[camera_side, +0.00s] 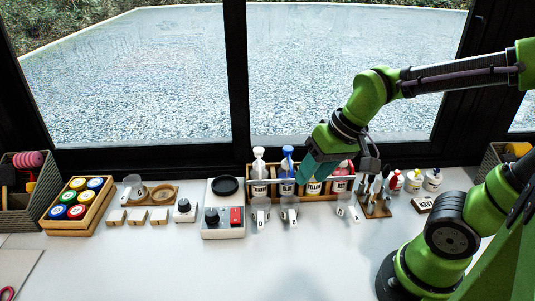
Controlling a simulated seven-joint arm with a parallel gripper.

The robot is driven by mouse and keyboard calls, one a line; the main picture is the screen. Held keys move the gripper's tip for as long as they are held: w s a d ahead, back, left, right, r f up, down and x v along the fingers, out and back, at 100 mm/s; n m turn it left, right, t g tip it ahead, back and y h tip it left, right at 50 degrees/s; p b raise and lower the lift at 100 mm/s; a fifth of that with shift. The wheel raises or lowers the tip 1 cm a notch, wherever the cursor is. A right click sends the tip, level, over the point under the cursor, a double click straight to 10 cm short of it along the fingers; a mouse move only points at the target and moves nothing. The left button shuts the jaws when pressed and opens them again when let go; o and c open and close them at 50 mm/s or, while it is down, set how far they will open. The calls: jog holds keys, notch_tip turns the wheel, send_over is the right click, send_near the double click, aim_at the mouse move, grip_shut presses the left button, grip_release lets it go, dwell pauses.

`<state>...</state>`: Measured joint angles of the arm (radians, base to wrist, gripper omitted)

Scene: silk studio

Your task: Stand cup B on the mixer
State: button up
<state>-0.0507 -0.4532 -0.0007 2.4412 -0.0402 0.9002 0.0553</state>
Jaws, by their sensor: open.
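The mixer appears to be the white box (224,232) with a black round plate, a dark knob and a red patch. Small clear cups with white label tags stand on the table: one cup (260,211) just right of the mixer, another cup (289,211) beside it, and a third cup (346,207) farther right. The tag letters are too small to read, so I cannot tell which is cup B.
A bottle rack (251,170) stands behind the cups. A wooden tool stand (378,210) is below my gripper. Small bottles (414,181) stand to the right.

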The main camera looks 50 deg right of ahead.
aim_at(293, 218)
jog(key=w+f+m+g, duration=0.1)
jog(key=f, duration=0.2)
jog(key=w+f+m+g+h, duration=0.1)
jog(key=f+g, duration=0.1)
jog(key=f, duration=0.2)
jog(key=w+f+m+g, duration=0.1)
jog(key=f, duration=0.2)
jog(key=shift+w+f+m+g+h, duration=0.3)
jog(key=shift+w+f, duration=0.1)
jog(key=shift+w+d+m, duration=0.1)
jog(key=shift+w+m, duration=0.25)
jog(key=shift+m, duration=0.25)
jog(key=shift+f, duration=2.9)
grip_shut()
jog(key=shift+r, duration=0.1)
jog(key=shift+r, duration=1.05)
jog(key=shift+r, duration=0.1)
